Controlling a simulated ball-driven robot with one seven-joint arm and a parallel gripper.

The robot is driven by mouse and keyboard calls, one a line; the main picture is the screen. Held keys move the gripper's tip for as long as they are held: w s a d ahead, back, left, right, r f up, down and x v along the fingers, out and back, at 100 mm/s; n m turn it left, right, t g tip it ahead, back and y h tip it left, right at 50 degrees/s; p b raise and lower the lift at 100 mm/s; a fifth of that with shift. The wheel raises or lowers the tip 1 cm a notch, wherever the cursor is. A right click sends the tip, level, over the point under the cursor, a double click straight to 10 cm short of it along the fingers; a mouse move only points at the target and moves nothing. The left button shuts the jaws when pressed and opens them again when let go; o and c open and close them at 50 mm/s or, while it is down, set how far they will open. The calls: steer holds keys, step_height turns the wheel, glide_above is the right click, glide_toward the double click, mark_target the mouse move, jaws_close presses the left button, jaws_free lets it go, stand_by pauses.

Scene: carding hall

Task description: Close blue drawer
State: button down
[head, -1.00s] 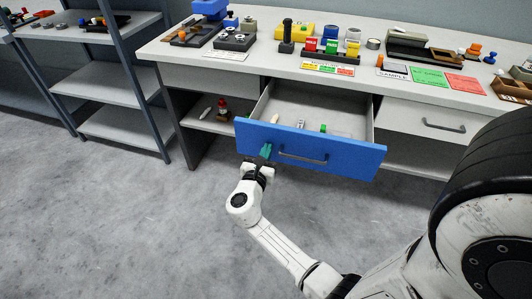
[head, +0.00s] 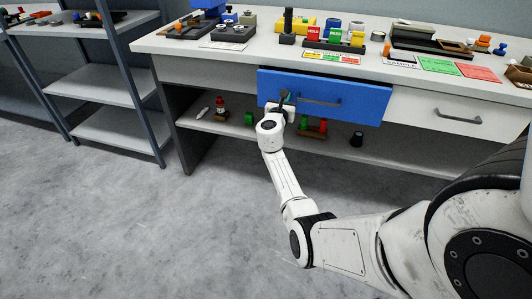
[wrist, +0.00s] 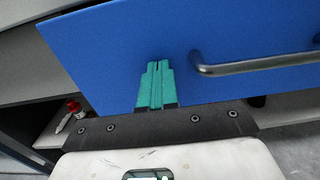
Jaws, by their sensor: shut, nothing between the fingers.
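My gripper (head: 285,97) is at the left part of the drawer front, left of the handle. In the wrist view its teal fingers (wrist: 156,68) are together and empty, with their tips at the blue panel. I cannot tell for sure whether they touch it.
The bench top (head: 180,44) carries several blocks, trays and cards. A white drawer (head: 440,108) is at the right. The open shelf (head: 385,155) below holds a red-topped bottle (head: 220,105) and a black cup (head: 357,139). A grey rack (head: 105,88) stands left. The floor in front is clear.

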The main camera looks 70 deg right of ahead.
steer(key=d+b, duration=0.1)
steer(key=d, duration=0.1)
steer(key=d+b, duration=0.1)
steer(key=d, duration=0.1)
steer(key=shift+w+d+f, duration=0.1)
steer(key=shift+w+d, duration=0.1)
steer(key=shift+d, duration=0.2)
steer(key=shift+d+b, duration=0.1)
steer(key=shift+b, duration=0.2)
steer(key=shift+w+r, duration=0.15)
steer(key=shift+r, duration=0.05)
steer(key=shift+r, duration=0.1)
